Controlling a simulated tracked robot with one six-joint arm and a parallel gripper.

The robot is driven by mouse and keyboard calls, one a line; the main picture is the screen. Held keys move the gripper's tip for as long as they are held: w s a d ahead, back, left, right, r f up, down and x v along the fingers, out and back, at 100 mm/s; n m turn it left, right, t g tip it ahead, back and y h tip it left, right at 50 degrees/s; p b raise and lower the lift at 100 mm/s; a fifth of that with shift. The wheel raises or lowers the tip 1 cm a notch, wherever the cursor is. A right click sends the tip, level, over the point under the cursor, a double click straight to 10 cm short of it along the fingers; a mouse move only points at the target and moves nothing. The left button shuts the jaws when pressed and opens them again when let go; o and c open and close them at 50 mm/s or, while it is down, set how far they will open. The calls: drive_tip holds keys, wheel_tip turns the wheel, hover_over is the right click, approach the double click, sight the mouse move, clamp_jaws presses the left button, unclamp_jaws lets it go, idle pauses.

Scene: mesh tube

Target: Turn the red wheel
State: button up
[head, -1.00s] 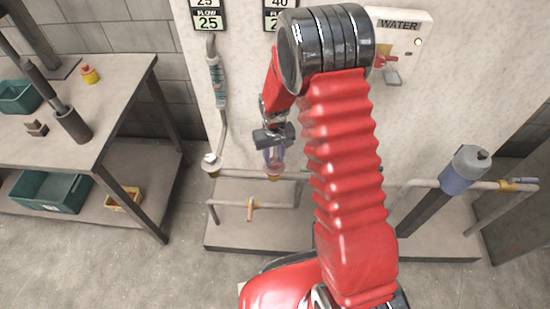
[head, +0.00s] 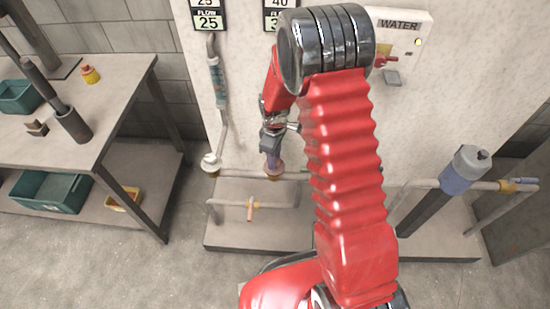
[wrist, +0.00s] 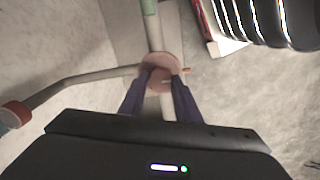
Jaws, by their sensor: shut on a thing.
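The wheel (head: 275,173) looks pale red and sits on the low pipe in front of the wall, just left of my arm. It also shows in the wrist view (wrist: 156,60) as a round disc with a raised middle. My gripper (head: 272,160) reaches down onto it from above. In the wrist view my gripper's two dark fingers (wrist: 160,82) are on either side of the raised middle and shut on it. Part of the wheel is hidden by the fingers.
A second round fitting (head: 211,162) is left on the same pipe, below a hose. A low plinth (head: 225,236) carries a small orange-handled valve (head: 251,208). A workbench (head: 110,95) stands at left, a blue-grey cylinder (head: 464,170) at right. A WATER panel (head: 415,45) is on the wall.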

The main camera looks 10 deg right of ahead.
drive_tip(key=shift+s+f+n, duration=0.1)
drive_tip(key=shift+s+n, duration=0.15)
drive_tip(key=shift+n, duration=0.15)
drive_tip(key=o, duration=1.1)
drive_tip(key=shift+w, duration=0.15)
drive_tip(key=shift+c, duration=0.2)
wheel_tip(320, 180, up, 14)
drive_tip(key=shift+f, duration=0.1)
idle(0.4)
